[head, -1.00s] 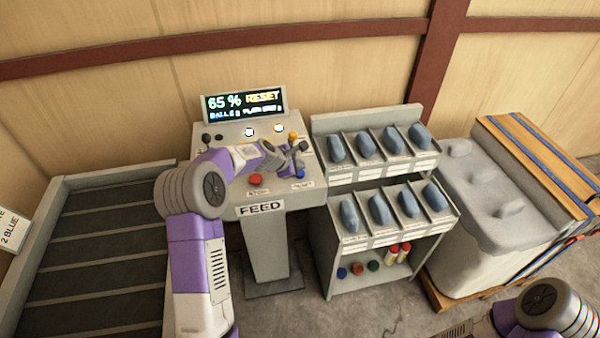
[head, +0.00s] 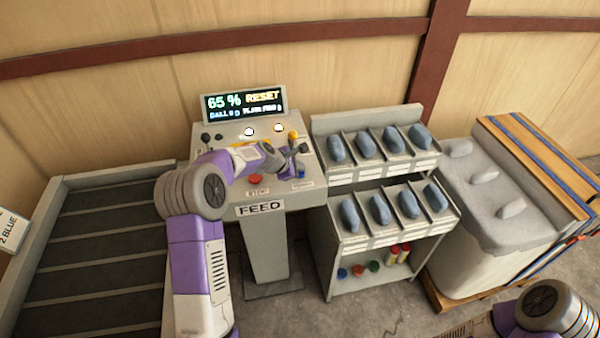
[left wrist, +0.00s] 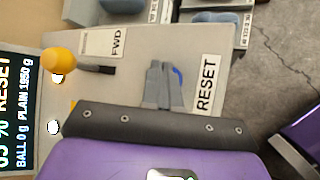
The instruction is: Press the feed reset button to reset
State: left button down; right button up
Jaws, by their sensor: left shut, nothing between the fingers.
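The feed console (head: 220,165) stands at centre and carries a FEED sign. Its screen (head: 243,103) reads 65 % and RESET. The blue reset button (head: 301,172) is at the right front of the panel, and it also shows in the left wrist view (left wrist: 178,73), partly hidden by my fingers. The RESET label (left wrist: 207,85) lies beside it. My left gripper (left wrist: 163,68) is shut and empty, its fingertips over or right at the blue button; I cannot tell whether they touch it. My right gripper is out of view; only part of that arm shows at lower right.
A red button (head: 255,180) lies left of the blue one. A black lever (left wrist: 95,68) by the FWD label and a yellow knob (left wrist: 58,62) are near my gripper. A rack (head: 322,215) with blue pieces stands right of the console. A conveyor (head: 100,245) is at left.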

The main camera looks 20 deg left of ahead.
pick_arm(q)
jog(key=shift+f+b, duration=0.35)
jog(key=shift+f, duration=0.1)
dwell(0.6)
jog(key=shift+r+p, duration=0.9)
jog(key=shift+r, duration=0.05)
jog(key=shift+r, duration=0.1)
notch_tip(320, 180, up, 5)
jog(key=p, duration=0.4)
dwell(0.3)
